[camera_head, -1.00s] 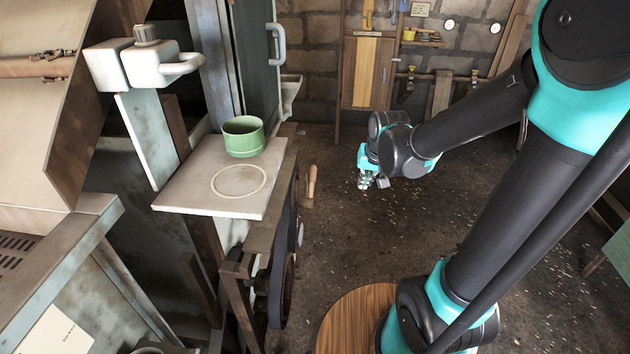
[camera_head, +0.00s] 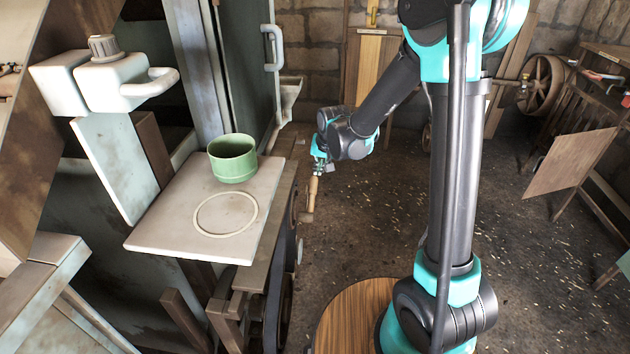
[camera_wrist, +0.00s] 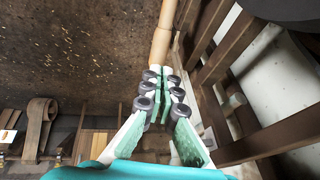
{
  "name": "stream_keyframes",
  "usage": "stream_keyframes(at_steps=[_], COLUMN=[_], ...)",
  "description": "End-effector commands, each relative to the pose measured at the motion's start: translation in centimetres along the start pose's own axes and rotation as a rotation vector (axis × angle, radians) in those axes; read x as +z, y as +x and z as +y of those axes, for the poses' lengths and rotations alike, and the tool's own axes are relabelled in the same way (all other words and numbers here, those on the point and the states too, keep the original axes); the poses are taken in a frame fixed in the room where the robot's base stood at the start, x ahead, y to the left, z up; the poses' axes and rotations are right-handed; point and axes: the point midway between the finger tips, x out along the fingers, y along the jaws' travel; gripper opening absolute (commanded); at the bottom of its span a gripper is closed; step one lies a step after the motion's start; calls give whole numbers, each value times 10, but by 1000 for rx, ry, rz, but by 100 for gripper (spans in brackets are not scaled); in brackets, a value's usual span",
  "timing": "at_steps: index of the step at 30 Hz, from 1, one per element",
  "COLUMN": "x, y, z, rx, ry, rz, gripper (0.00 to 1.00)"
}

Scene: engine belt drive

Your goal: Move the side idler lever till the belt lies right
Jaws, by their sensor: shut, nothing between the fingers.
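A light wooden handle, which appears to be the side idler lever (camera_head: 313,190), stands out at the right side of the machine in the head view. It also shows in the wrist view (camera_wrist: 162,36), running away at the top just beyond my fingertips. My gripper (camera_head: 320,164) is at the handle's upper end in the head view. In the wrist view my gripper (camera_wrist: 158,82) has its fingers together with nothing between them. I cannot tell whether they touch the handle. Dark round wheels (camera_head: 290,262) show under the frame's side; the belt's lie cannot be made out.
A pale shelf (camera_head: 160,235) with a green cup (camera_head: 232,158) lies left of my gripper. Dark frame bars (camera_wrist: 265,145) stand close to my fingers at the right in the wrist view. The floor (camera_head: 365,245) right of the machine is open.

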Motion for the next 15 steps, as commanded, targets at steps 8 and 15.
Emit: stream_keyframes(at_steps=[8,15], x=[0,0], y=[41,67], z=[0,0], rx=[0,0], ry=[0,0], rz=[0,0], gripper=[0,0])
